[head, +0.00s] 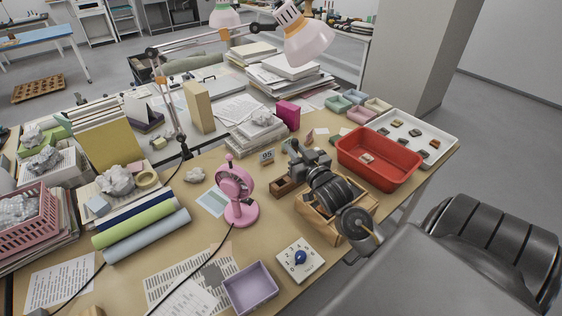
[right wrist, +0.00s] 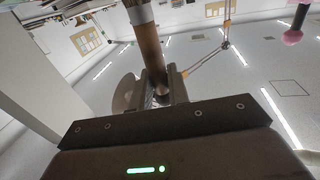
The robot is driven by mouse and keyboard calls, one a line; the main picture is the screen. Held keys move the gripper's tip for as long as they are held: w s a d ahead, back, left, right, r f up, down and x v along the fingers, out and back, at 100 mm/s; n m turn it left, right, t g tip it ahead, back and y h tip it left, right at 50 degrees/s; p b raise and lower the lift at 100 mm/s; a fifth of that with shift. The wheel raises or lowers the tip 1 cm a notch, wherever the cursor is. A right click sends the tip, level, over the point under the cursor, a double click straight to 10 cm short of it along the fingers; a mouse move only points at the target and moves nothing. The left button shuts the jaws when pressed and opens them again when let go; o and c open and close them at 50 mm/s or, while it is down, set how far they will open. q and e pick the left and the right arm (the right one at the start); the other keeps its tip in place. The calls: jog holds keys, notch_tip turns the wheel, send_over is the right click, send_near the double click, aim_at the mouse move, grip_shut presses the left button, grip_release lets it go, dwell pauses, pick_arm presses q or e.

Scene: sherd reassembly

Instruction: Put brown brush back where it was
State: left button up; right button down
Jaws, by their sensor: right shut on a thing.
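The brown brush (right wrist: 151,55) shows in the right wrist view as a thick brown handle with a pale band near the top edge. Its far end beyond the band is out of frame. My right gripper (right wrist: 160,88) is shut on the handle. In the head view the right gripper (head: 298,160) is over the table, between the pink fan and the red tub. I cannot make out the brush clearly there. A small brown wooden block (head: 282,188) lies just below and left of the gripper. My left gripper is not in view.
A wooden box (head: 367,189) lies under my right wrist. The red tub (head: 408,176) stands to its right, the pink fan (head: 238,197) to its left. A white tile with a blue knob (head: 300,258) and a lilac tray (head: 250,287) lie in front. A desk lamp (head: 304,36) hangs behind.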

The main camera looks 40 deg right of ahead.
jog(key=w+d+f+p, duration=0.2)
jog(key=w+f, duration=0.6)
jog(key=f, duration=0.2)
jog(key=shift+w+f, duration=0.3)
jog(key=shift+f, duration=0.05)
jog(key=shift+a+f, duration=0.1)
jog(key=shift+f+b, duration=0.4)
jog(key=shift+f, duration=0.15)
jog(key=c, duration=1.3)
grip_release()
jog(key=shift+c, duration=0.2)
jog(key=shift+r, duration=0.15)
